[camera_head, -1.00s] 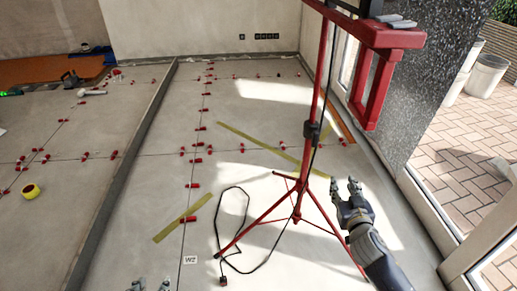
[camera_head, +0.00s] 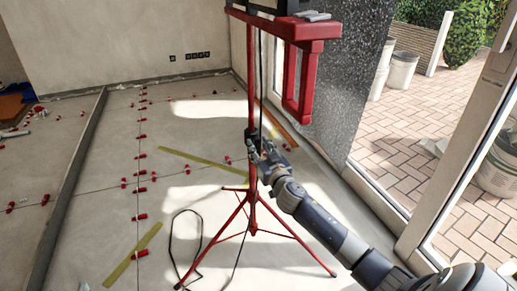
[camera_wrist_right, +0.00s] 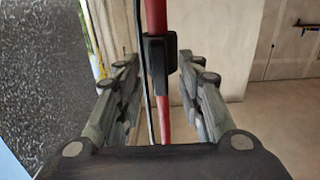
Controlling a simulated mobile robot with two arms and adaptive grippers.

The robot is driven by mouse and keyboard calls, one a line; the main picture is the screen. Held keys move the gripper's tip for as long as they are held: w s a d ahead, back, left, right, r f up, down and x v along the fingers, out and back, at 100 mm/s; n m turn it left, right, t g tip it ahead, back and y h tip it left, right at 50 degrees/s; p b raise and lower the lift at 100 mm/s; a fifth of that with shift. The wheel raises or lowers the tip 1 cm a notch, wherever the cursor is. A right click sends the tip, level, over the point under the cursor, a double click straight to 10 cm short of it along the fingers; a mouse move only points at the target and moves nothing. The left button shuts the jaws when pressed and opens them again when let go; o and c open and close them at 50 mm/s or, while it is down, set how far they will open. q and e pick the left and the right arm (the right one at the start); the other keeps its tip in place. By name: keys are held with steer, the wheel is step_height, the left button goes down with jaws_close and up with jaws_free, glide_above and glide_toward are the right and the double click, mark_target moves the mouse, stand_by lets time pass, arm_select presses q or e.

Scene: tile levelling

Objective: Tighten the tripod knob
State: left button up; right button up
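The red tripod (camera_head: 250,208) stands on the floor with its legs spread. A black clamp with the knob (camera_head: 250,140) sits on its pole, partly hidden by my right gripper (camera_head: 263,153). In the right wrist view the black knob part (camera_wrist_right: 159,54) is between and beyond the two fingers. My right gripper is open there, one finger on each side of the red pole (camera_wrist_right: 156,18); I see gaps on both sides and no grip. A small grey tip at the bottom left of the head view seems to be my left gripper (camera_head: 83,286); the rest is out of frame.
A black cable (camera_head: 172,243) lies looped left of the tripod's legs. Red levelling clips (camera_head: 140,217) and yellow strips (camera_head: 146,245) lie on the tiles. A dark speckled wall (camera_head: 350,75) and a glass door frame (camera_head: 455,175) stand to the right.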

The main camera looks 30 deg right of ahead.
arm_select(q)
steer(key=shift+w+d+r, duration=0.1)
steer(key=shift+r, duration=0.35)
arm_select(e)
steer(key=shift+w+d, duration=0.1)
steer(key=shift+w, duration=0.3)
jaws_close()
